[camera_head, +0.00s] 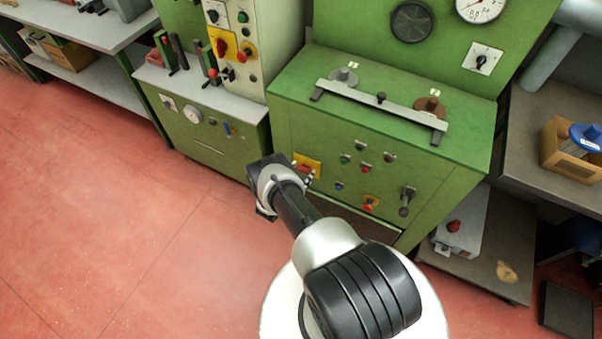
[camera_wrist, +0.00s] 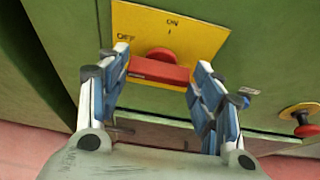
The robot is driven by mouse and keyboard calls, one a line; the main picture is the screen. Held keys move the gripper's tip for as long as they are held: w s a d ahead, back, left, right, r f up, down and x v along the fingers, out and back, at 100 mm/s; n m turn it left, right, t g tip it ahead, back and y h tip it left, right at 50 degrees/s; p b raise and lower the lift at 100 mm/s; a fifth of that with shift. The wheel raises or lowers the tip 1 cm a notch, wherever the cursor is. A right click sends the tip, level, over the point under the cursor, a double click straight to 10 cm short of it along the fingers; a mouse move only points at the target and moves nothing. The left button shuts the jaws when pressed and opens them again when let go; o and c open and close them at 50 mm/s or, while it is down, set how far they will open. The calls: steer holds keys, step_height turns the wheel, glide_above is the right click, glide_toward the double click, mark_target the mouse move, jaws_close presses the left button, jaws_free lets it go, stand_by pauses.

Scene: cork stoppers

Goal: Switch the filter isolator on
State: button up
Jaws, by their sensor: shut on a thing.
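The filter isolator is a red rotary handle (camera_wrist: 160,70) on a yellow plate (camera_wrist: 205,38) marked OFF at the left and ON at the top. The red bar lies nearly level across the wrist view, tilted slightly down to the right. My gripper (camera_wrist: 162,60) is shut on the handle, with one finger at each end of the bar. In the head view the yellow plate (camera_head: 311,160) is on the front of the green cabinet (camera_head: 325,135), and my gripper (camera_head: 298,172) reaches it from the front and partly hides the handle.
A red knob on a yellow disc (camera_wrist: 303,125) is at the right in the wrist view. Several small buttons and a lever (camera_head: 406,200) share the cabinet front. Another green panel with a yellow-backed switch (camera_head: 222,42) stands to the left. The red floor (camera_head: 130,210) in front is clear.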

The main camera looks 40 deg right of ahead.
steer(key=shift+c, duration=1.2)
steer(key=m+t, duration=0.1)
steer(key=m+t+p, duration=0.1)
steer(key=shift+s+d+m+y, duration=0.15)
steer(key=shift+s+m+y, duration=0.15)
steer(key=shift+m+y, duration=0.1)
steer(key=m, duration=0.1)
steer(key=m+t, duration=0.1)
steer(key=t, duration=0.1)
steer(key=shift+s+d+f+m+b, duration=0.1)
steer(key=shift+s+f+m+b, duration=0.2)
steer(key=shift+m+b, duration=0.1)
steer(key=shift+m+t, duration=0.4)
steer(key=shift+m, duration=0.3)
